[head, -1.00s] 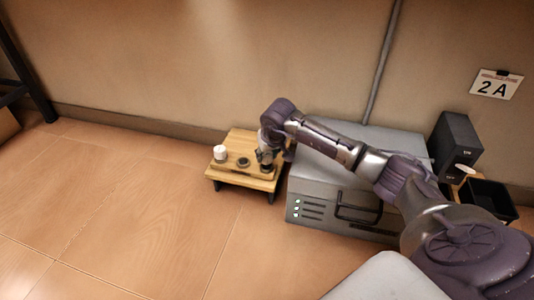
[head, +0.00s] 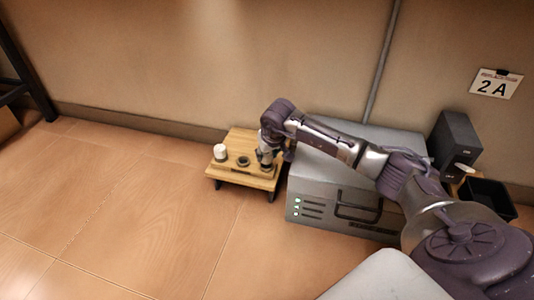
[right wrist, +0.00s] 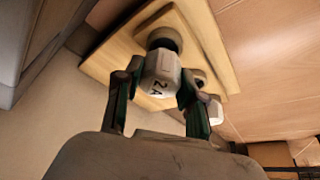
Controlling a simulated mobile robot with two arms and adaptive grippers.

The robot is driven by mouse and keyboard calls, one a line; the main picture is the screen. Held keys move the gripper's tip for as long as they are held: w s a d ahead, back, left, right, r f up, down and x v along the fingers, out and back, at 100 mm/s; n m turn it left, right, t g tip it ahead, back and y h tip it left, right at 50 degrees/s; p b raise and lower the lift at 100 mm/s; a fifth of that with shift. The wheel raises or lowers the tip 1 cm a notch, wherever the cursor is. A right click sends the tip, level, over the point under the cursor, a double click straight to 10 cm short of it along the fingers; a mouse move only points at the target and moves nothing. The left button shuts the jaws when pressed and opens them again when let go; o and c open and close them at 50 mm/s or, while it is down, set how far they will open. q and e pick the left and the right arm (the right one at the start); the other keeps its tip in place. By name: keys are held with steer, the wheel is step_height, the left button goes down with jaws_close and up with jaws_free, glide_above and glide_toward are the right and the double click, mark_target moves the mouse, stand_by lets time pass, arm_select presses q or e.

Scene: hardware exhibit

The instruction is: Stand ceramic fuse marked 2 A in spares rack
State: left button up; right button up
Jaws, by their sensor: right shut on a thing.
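The spares rack is a low wooden stand (head: 240,176) on the floor; its wood also shows in the right wrist view (right wrist: 110,60). My right gripper (head: 267,158) reaches down over the rack's right end. In the right wrist view my right gripper (right wrist: 160,78) is shut on the white ceramic fuse (right wrist: 159,70) marked 2 A. The fuse's far end meets a dark round seat (right wrist: 163,40) on the rack; I cannot tell how deep it sits. Another white fuse (head: 220,152) stands at the rack's left end. A dark empty-looking seat (head: 243,162) lies between. My left gripper is not in view.
A grey metal case (head: 325,208) with a handle stands close to the rack's right. A black box (head: 455,140) and an open black bin (head: 487,193) stand farther right. A 2 A sign (head: 495,84) hangs on the wall. Floor left of the rack is clear.

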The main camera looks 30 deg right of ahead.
steer(key=shift+f+b, duration=0.3)
steer(key=shift+f, duration=0.65)
stand_by(1.4)
steer(key=o, duration=1.2)
steer(key=o, duration=0.5)
steer(key=shift+c, duration=0.2)
steer(key=shift+r+p, duration=3.05)
steer(key=shift+r, duration=0.5)
